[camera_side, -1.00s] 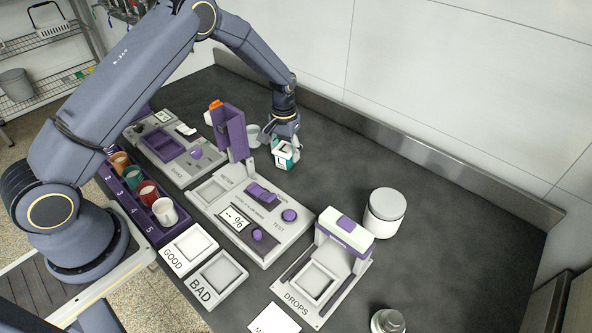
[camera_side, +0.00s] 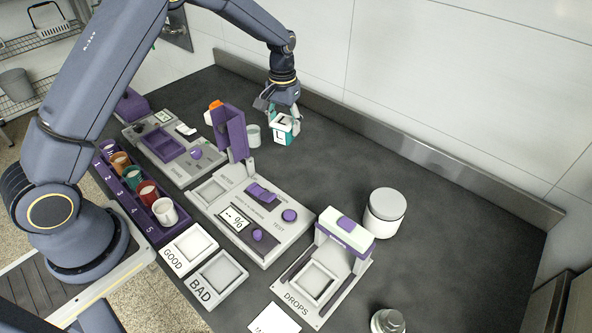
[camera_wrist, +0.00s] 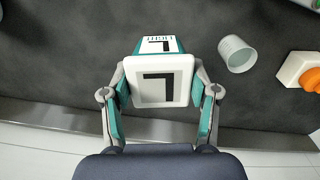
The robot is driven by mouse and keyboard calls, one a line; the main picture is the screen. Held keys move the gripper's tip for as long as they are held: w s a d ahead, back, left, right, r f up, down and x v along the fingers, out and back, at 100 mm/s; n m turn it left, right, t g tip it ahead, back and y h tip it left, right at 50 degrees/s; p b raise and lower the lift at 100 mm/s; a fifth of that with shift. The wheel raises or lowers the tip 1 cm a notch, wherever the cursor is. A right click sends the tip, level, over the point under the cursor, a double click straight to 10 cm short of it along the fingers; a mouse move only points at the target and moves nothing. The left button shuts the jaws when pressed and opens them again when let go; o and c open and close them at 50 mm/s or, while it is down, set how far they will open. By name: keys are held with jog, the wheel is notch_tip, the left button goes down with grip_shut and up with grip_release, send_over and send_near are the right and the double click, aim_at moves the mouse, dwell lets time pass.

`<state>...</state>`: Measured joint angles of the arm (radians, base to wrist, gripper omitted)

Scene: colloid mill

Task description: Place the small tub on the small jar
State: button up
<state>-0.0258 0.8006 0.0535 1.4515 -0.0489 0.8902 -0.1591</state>
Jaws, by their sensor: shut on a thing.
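My gripper (camera_side: 283,112) is shut on a white-and-teal block (camera_side: 285,129) with a black L on its white faces. In the wrist view the block (camera_wrist: 164,88) sits between both fingers. The block appears held above the dark counter. A small pale open tub (camera_side: 253,136) stands on the counter, left of the block; in the wrist view this tub (camera_wrist: 237,54) is to the right of it. A white lidded jar (camera_side: 386,211) stands at right. A smaller grey jar (camera_side: 388,322) is partly cut off at the bottom edge. I cannot tell which is the task's small jar.
A purple upright holder (camera_side: 229,132) rises from the test panel (camera_side: 262,213) near the gripper. The DROPS stand (camera_side: 345,237) is in front of the white jar. A rack of coloured cups (camera_side: 143,194) is at left. The counter's middle right (camera_side: 340,160) is clear.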

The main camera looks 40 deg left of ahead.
jog(key=s+d+r+m, duration=0.1)
jog(key=s+d+r, duration=0.35)
jog(key=d, duration=0.45)
jog(key=s+d+r+m, duration=0.1)
jog(key=s+d+r, duration=0.3)
jog(key=s+d, duration=0.3)
jog(key=s+d+r+m, duration=0.1)
jog(key=s+d+r, duration=0.35)
jog(key=d, duration=0.55)
send_over(382, 209)
notch_tip(382, 209, down, 9)
jog(key=shift+s+a+f, duration=0.1)
jog(key=shift+s+f, duration=0.05)
jog(key=shift+f, duration=1.75)
jog(key=shift+f, duration=0.1)
jog(key=o, duration=1.3)
